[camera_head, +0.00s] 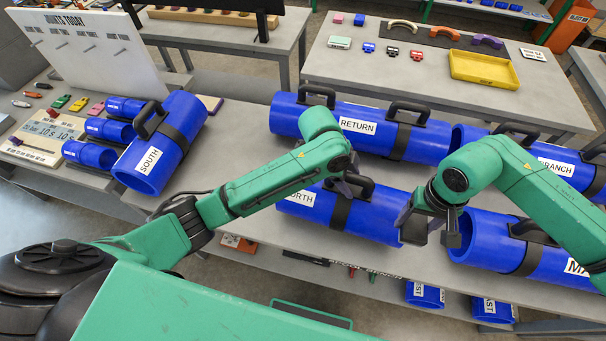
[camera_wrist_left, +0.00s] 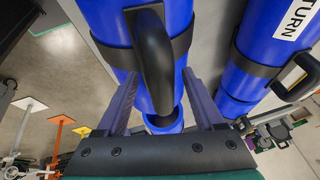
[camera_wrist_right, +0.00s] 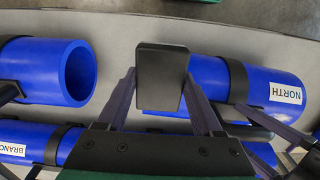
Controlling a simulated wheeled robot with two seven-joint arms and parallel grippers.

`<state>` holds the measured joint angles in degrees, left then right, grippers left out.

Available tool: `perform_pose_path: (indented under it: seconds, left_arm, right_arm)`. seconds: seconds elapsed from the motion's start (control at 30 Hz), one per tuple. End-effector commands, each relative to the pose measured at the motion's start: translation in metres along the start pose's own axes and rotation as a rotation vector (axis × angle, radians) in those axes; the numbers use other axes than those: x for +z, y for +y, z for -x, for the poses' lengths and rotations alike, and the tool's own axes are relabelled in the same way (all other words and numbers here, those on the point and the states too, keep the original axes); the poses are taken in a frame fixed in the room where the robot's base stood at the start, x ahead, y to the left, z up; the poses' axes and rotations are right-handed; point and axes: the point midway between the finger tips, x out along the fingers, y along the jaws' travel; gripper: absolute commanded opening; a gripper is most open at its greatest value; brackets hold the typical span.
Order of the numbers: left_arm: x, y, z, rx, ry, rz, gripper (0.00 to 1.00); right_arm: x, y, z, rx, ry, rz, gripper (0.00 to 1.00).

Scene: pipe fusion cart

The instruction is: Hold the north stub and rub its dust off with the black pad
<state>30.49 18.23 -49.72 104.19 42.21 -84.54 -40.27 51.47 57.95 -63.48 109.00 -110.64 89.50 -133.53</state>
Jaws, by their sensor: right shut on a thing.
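The north stub (camera_head: 375,220) is a blue pipe with a black band and handle, lying on the bench. Its label is partly covered by my left arm in the head view; "NORTH" reads fully in the right wrist view (camera_wrist_right: 240,85). My left gripper (camera_head: 350,185) is at its handle. In the left wrist view the spread fingers stand either side of the black handle (camera_wrist_left: 155,60), with gaps. My right gripper (camera_head: 432,225) is shut on the black pad (camera_wrist_right: 161,78), near the stub's right end in the head view. I cannot tell whether pad and stub touch. No dust is discernible.
The return pipe (camera_head: 375,125) lies behind, the branch pipe (camera_head: 475,135) behind right, and the main pipe (camera_head: 490,240) right of my right gripper. The south stub (camera_head: 160,145) sits at the left. A yellow tray (camera_head: 485,70) is on the back table.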

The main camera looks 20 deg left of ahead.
Motion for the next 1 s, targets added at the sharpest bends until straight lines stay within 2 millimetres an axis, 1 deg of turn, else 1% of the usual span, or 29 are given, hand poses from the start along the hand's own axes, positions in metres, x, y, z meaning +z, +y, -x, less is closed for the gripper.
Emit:
perform_pose_path:
  seconds: [0.07, 0.17, 0.27, 0.4, 0.5, 0.6, 0.73, 1.0]
  left_arm:
    - [-0.001, -0.001, 0.001, -0.002, 0.001, -0.001, 0.7]
    - [-0.001, -0.002, 0.009, -0.005, 0.002, -0.001, 0.7]
    - [-0.001, -0.002, 0.029, -0.007, 0.001, -0.001, 0.7]
    - [-0.001, -0.002, 0.069, -0.007, 0.001, -0.002, 0.7]
    - [0.0, -0.001, 0.094, -0.004, 0.0, -0.002, 0.7]
    - [0.0, -0.001, 0.111, -0.002, -0.001, -0.001, 0.7]
    - [0.0, -0.001, 0.12, 0.001, -0.001, 0.0, 0.7]
    - [0.0, -0.001, 0.12, 0.001, -0.001, 0.001, 0.7]
  right_arm:
    - [0.0, 0.0, 0.0, 0.0, 0.0, 0.0, 0.23]
    - [0.0, 0.0, 0.0, 0.0, 0.0, 0.0, 0.23]
    - [0.0, 0.0, 0.001, 0.0, 0.0, 0.0, 0.23]
    - [0.0, 0.0, 0.0, 0.0, 0.0, 0.0, 0.23]
    - [0.0, 0.0, 0.0, 0.0, 0.0, 0.0, 0.23]
    - [0.0, 0.0, 0.0, 0.0, 0.0, 0.0, 0.23]
    - [0.0, 0.0, 0.0, 0.0, 0.0, 0.0, 0.23]
    - [0.0, 0.0, 0.0, 0.0, 0.0, 0.0, 0.23]
